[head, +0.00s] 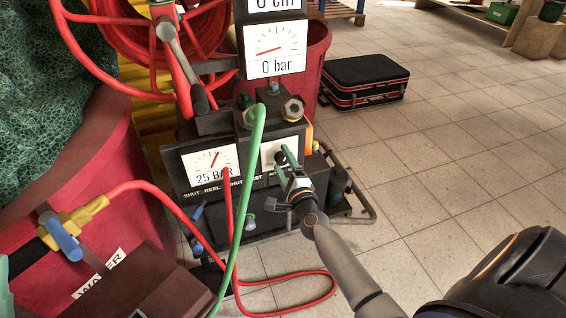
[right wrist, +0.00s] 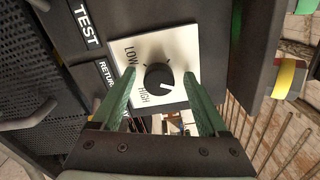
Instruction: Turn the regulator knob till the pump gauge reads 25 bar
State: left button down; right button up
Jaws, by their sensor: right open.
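The pump gauge (head: 276,47) reads 0 bar, its red needle lying to the left. A target card (head: 207,165) marked 25 BAR, with its needle slanting up, sits on the dark pump panel. The black regulator knob (right wrist: 158,77) is on a white LOW–HIGH plate (right wrist: 178,48); its white mark points to the lower right. In the head view the plate (head: 268,152) is partly covered by my right gripper (head: 285,157). That gripper is open, its green fingers (right wrist: 157,84) on either side of the knob, with gaps between. My left gripper is not in view.
A green hose (head: 243,190) and a red hose (head: 226,205) hang in front of the panel, left of my right gripper. A red hose reel (head: 110,45) stands behind. A black case (head: 365,78) lies on the tiles. Floor to the right is mostly clear.

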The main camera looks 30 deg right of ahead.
jog(key=shift+s+a, duration=0.15)
jog(key=shift+s, duration=0.45)
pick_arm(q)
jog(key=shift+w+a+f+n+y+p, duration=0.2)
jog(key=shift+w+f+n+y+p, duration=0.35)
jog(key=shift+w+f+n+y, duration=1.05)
pick_arm(e)
jog(key=v, duration=1.1)
jog(key=shift+s, duration=0.2)
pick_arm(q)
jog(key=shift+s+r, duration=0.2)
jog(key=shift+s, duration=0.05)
